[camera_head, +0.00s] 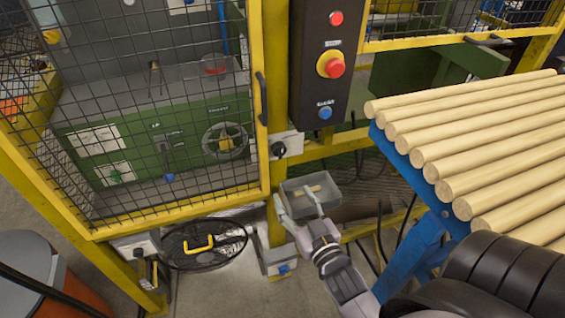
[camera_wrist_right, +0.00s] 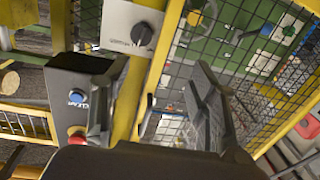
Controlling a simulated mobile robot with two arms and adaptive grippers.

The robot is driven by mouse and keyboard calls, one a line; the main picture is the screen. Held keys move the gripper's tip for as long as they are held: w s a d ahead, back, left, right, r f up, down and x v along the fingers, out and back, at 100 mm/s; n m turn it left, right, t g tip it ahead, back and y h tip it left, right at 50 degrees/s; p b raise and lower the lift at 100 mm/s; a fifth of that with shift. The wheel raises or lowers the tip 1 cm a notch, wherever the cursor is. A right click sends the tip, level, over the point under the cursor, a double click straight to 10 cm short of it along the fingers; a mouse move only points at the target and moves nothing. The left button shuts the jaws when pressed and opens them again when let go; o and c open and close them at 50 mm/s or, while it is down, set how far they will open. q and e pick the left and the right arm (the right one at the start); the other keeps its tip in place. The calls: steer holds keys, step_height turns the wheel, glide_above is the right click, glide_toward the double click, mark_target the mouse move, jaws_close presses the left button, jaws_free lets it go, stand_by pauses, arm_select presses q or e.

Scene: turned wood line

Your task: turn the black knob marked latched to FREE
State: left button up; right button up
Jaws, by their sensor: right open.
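The black knob (camera_head: 279,149) sits on a light grey plate (camera_head: 294,138) on the yellow post beside the mesh door. It also shows in the right wrist view (camera_wrist_right: 142,34), with small dark print beside it that I cannot read. Which way the knob is turned is not clear. My right gripper (camera_head: 296,195) is below the knob in the head view, open and apart from it. In the right wrist view its two fingers (camera_wrist_right: 155,100) stand wide apart with nothing between them, and the knob is beyond them near the top. My left gripper is not in view.
A black control box (camera_head: 320,60) with red and blue buttons hangs above right of the knob. The mesh door's black handle (camera_head: 262,98) is close on the left. A grey tray (camera_head: 325,190) is by my right gripper. Wooden rods (camera_head: 470,140) lie on a blue rack at right.

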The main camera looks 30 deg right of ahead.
mark_target(281, 155)
steer(key=w+d+n, duration=0.1)
steer(key=w+n, duration=0.4)
steer(key=w+d+n+h+p, duration=0.1)
steer(key=w+d+n, duration=0.1)
steer(key=w+n, duration=0.2)
steer(key=w+d+n, duration=0.2)
steer(key=w+n, duration=0.3)
steer(key=shift+w+d+r+n+h, duration=0.2)
steer(key=shift+w+r+n+h, duration=0.1)
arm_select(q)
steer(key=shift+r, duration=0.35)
arm_select(e)
steer(key=shift+c, duration=0.4)
steer(key=c, duration=1.1)
